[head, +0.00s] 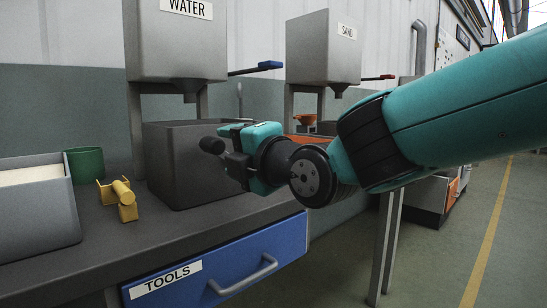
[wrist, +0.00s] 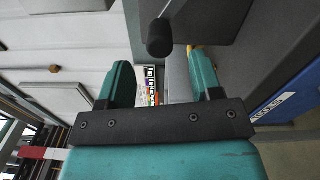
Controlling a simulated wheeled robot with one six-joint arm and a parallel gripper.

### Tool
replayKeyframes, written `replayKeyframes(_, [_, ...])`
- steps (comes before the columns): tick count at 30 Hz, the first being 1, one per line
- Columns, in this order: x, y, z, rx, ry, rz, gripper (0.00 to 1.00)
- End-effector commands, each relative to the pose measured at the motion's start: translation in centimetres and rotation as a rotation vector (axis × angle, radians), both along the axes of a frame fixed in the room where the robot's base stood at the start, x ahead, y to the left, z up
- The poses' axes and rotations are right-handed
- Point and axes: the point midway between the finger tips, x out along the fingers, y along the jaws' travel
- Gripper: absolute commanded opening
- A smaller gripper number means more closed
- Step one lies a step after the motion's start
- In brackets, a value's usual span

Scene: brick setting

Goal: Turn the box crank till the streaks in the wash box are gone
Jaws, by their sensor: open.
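The wash box (head: 170,165) is a dark grey open-topped box on the bench under the water hopper. Its inside is hidden, so I cannot see any streaks. The crank's black knob (head: 211,145) shows at the box's right front side, just left of my gripper (head: 231,146). In the wrist view the knob (wrist: 160,38) lies ahead of my gripper (wrist: 160,78), in line with the gap between the two teal fingers. The fingers are apart with nothing seen between them. The rest of the crank is mostly hidden by my gripper.
The water hopper (head: 175,45) has a blue-handled lever (head: 270,65). A sand hopper (head: 322,50) stands to the right. A yellow fixture (head: 124,200), a green cup (head: 85,167) and a grey tray (head: 45,225) are left on the bench. A blue drawer (head: 225,270) is below.

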Motion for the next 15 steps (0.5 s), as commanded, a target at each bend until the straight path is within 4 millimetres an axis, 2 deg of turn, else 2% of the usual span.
replayKeyframes(6, [-4.2,-3.9,0.1,0.001,0.001,-0.001,0.59])
replayKeyframes(10, [-6.0,-5.7,0.0,0.000,0.000,-0.002,0.59])
replayKeyframes(15, [-7.5,-7.0,-0.1,-0.001,0.001,-0.001,0.59])
